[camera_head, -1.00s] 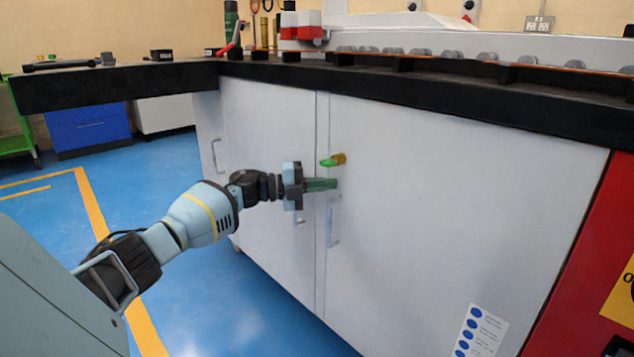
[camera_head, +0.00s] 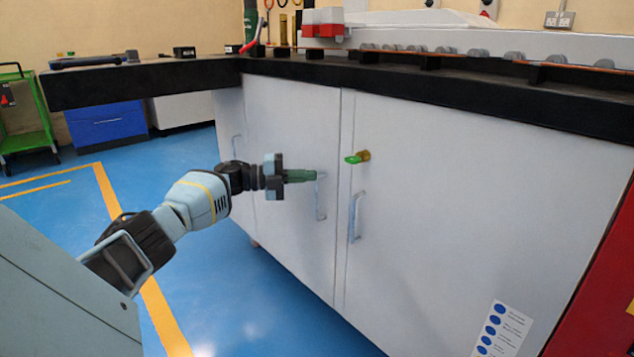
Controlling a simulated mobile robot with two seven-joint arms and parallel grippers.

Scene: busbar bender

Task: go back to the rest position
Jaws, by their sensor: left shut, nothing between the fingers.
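My left gripper (camera_head: 301,176) reaches in from the left with its green fingers shut and empty. In the picture it lies in front of the left cabinet door, beside the top of that door's handle (camera_head: 321,197); I cannot tell whether it touches. To its right, a key with a green head (camera_head: 355,158) sits in a brass lock on the right door (camera_head: 440,220). Both doors look closed. My right gripper is not in view.
A black worktop (camera_head: 440,98) runs above the cabinet, with red and white parts (camera_head: 322,22) and a row of grey pieces on it. A green trolley (camera_head: 22,115) and a blue cabinet (camera_head: 106,125) stand at the back left. The blue floor at left is open.

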